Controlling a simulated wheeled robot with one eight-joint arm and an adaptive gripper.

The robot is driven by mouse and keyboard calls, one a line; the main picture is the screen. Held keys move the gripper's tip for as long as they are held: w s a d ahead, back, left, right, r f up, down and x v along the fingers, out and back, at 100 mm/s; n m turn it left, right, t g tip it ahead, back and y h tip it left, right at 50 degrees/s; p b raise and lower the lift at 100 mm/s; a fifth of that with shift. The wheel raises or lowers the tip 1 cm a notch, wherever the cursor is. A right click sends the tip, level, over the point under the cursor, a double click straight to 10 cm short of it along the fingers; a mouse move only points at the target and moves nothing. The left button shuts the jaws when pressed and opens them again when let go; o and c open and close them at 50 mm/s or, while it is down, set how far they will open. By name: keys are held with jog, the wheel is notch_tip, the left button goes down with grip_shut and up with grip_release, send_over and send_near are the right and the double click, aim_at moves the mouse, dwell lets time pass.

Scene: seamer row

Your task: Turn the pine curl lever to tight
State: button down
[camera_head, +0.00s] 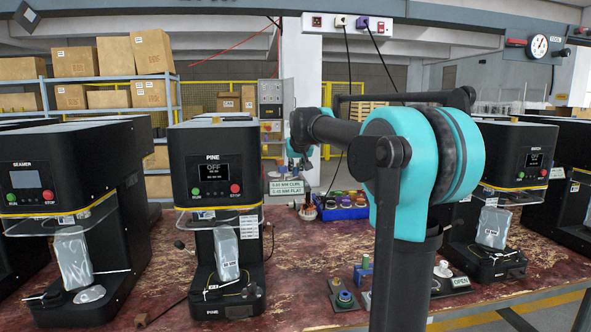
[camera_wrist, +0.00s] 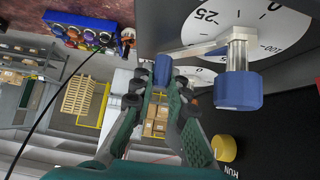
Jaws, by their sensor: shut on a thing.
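The black PINE machine (camera_head: 212,140) stands left of centre in the head view, its display reading OFF. My gripper (camera_head: 300,162) is to the right of this machine, small and partly hidden by my arm. In the wrist view, my gripper (camera_wrist: 161,84) is shut on a blue knob (camera_wrist: 162,68) at the end of a pale metal lever (camera_wrist: 200,50). The lever runs across a white dial (camera_wrist: 265,28) with numbers. A larger blue knob (camera_wrist: 238,91) on a metal shaft stands beside it. The lever does not show clearly in the head view.
A yellow knob (camera_wrist: 224,148) sits near a RUN label on the dark panel. A sign (camera_head: 286,188) about curl and flat stands on the table. A blue tray (camera_head: 343,208) of coloured parts is behind. The SEAMER (camera_head: 32,178) and another machine (camera_head: 520,155) flank the PINE one.

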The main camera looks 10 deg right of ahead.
jog(key=shift+s, duration=0.1)
jog(key=m+h, duration=0.1)
jog(key=s+d+m+h, duration=0.1)
jog(key=m, duration=0.1)
jog(key=shift+s+h, duration=0.3)
jog(key=shift+h, duration=0.1)
jog(key=shift+s+d+m+g+h, duration=0.25)
jog(key=shift+s+m+g+h, duration=0.3)
jog(key=shift+m, duration=0.55)
jog(key=shift+s+d+m+g+h, duration=0.2)
jog(key=shift+s+m+g+h, duration=0.15)
jog(key=shift+s+m+h, duration=0.55)
jog(key=shift+w, duration=0.25)
jog(key=c, duration=1.5)
grip_release()
jog(key=shift+o, duration=0.2)
jog(key=v, duration=1.2)
jog(key=shift+d+r, duration=0.1)
jog(key=shift+d, duration=0.05)
jog(key=shift+c, duration=0.4)
